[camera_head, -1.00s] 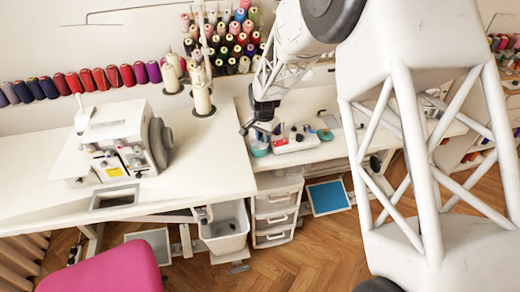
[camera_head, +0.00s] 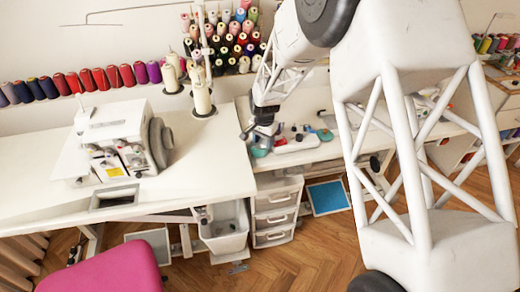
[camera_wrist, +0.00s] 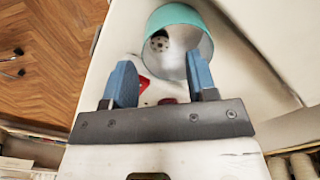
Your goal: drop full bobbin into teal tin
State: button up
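The teal tin (camera_wrist: 178,18) shows at the top of the wrist view, its open mouth towards the camera. A grey metal bobbin (camera_wrist: 159,42) with holes in its face appears inside the tin, near the left wall. My gripper (camera_wrist: 161,84) has two blue fingers wide apart, with nothing held between them. The fingertips are close to the tin's near side; I cannot tell if they touch it. In the head view the tin (camera_head: 259,152) is a small teal patch on the table, directly below my gripper (camera_head: 255,138).
A white tray (camera_head: 296,143) with small coloured items lies right of the tin. Red items (camera_wrist: 144,84) show beyond the fingers. A white sewing machine (camera_head: 115,143) stands left. White drawers (camera_head: 275,215) and a grey bin (camera_head: 225,230) are below the table edge.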

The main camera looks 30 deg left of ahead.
jog(key=shift+r, duration=0.15)
notch_tip(320, 180, up, 8)
jog(key=shift+f, duration=0.25)
dwell(0.4)
dwell(0.8)
jog(key=s+d+r, duration=0.2)
jog(key=d+r, duration=0.5)
jog(key=d, duration=0.5)
jog(key=s+d+r+t, duration=0.1)
jog(key=d+r, duration=0.5)
jog(key=d, duration=0.5)
jog(key=s+d+r, duration=0.2)
jog(key=d+r, duration=0.5)
jog(key=d, duration=0.5)
jog(key=s+d+r+t, duration=0.1)
jog(key=s+d+r, duration=0.1)
jog(key=s+d, duration=0.5)
jog(key=s+d+r, duration=0.3)
jog(key=s+d, duration=0.1)
jog(key=d, duration=0.5)
jog(key=s+d+f, duration=0.1)
jog(key=s+d, duration=0.3)
jog(key=s, duration=0.3)
jog(key=s+d+f, duration=0.1)
jog(key=s+d, duration=0.4)
jog(key=s, duration=0.3)
jog(key=shift+t, duration=0.3)
